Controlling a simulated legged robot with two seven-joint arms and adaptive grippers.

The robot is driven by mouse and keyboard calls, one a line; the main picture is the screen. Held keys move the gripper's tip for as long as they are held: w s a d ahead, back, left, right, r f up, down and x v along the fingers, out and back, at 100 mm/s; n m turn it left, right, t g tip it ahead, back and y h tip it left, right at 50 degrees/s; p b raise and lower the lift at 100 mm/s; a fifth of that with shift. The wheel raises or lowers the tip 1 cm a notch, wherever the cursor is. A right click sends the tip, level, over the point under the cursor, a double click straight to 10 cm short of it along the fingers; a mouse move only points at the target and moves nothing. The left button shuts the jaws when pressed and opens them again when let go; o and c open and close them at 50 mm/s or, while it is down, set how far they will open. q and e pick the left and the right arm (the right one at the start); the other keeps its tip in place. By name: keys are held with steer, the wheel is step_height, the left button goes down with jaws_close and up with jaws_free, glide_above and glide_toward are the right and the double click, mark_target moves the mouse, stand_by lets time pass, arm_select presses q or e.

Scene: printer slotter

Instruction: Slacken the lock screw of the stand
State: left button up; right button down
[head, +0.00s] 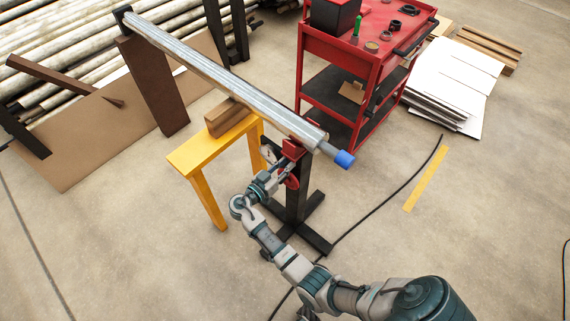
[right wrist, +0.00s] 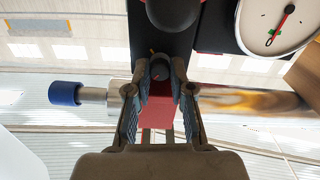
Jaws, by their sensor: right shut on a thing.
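The stand (head: 297,200) is a black post on splayed feet with a red head, under the near end of a long metal roller (head: 230,75). My right gripper (head: 284,166) is at the red head. In the right wrist view its two fingers (right wrist: 160,85) close from both sides on a small dark screw (right wrist: 160,68) with an orange mark, which I take for the lock screw. A red block (right wrist: 160,105) shows behind the fingers. The screw is hidden by the gripper in the head view. My left gripper is not in view.
A white dial gauge (right wrist: 278,22) and a black ball knob (right wrist: 172,10) sit close to the fingers. The roller ends in a blue cap (head: 344,159). A yellow trestle (head: 205,155) stands left, a red tool cart (head: 345,60) behind. A black cable (head: 385,199) crosses the floor.

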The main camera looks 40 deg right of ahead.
steer(key=n, duration=0.2)
steer(key=shift+w+n, duration=0.1)
steer(key=shift+n, duration=0.3)
steer(key=c, duration=1)
jaws_free()
steer(key=a, duration=0.8)
steer(key=s+a, duration=0.1)
steer(key=a, duration=0.3)
